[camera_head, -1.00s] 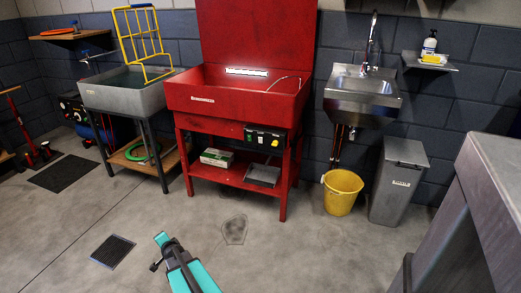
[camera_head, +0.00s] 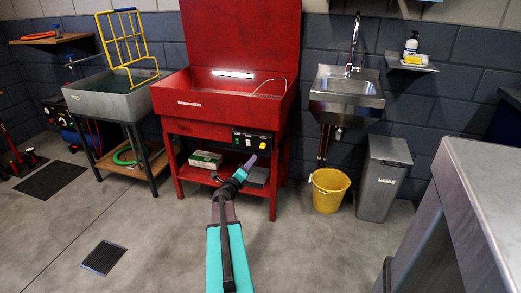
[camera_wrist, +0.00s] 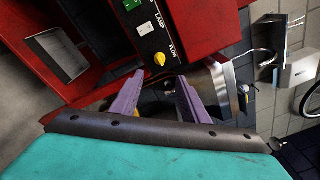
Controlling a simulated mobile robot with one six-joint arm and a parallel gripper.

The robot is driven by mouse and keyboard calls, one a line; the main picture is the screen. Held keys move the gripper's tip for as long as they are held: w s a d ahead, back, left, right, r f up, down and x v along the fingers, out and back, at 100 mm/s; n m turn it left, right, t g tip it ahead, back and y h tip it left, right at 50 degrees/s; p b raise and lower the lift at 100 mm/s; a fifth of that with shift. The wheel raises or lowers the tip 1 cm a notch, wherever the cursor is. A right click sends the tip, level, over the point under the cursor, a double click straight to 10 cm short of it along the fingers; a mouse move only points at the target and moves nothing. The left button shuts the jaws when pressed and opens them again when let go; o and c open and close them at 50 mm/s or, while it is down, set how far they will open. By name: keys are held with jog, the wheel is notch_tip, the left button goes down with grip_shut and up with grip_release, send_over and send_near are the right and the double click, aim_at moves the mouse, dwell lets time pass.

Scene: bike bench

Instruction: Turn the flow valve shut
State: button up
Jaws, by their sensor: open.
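The flow valve is a yellow knob (camera_wrist: 160,59) beside the label FLOW on a black control panel (camera_wrist: 150,30) in the wrist view. In the head view the yellow knob (camera_head: 262,146) is small, at the right end of the panel on the front of the red parts washer (camera_head: 210,125). My gripper (camera_wrist: 161,76) is open, with two purple fingers apart and nothing between them. The knob shows just beyond the fingertips, roughly in line with the gap, and looks apart from them. In the head view my gripper (camera_head: 249,162) is just below and left of the knob.
Switches, one labelled LAMP, share the panel. A green and white box (camera_head: 206,159) sits on the washer's lower shelf. A steel sink (camera_head: 346,93), a yellow bucket (camera_head: 329,190) and a grey bin (camera_head: 384,178) stand to the right. A workbench (camera_head: 490,180) fills the right foreground.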

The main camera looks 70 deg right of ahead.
aim_at(263, 146)
jog(key=shift+d, duration=0.1)
dwell(0.3)
jog(key=d, duration=1.3)
jog(key=shift+s+d+b, duration=0.3)
jog(key=shift+c, duration=0.3)
grip_shut()
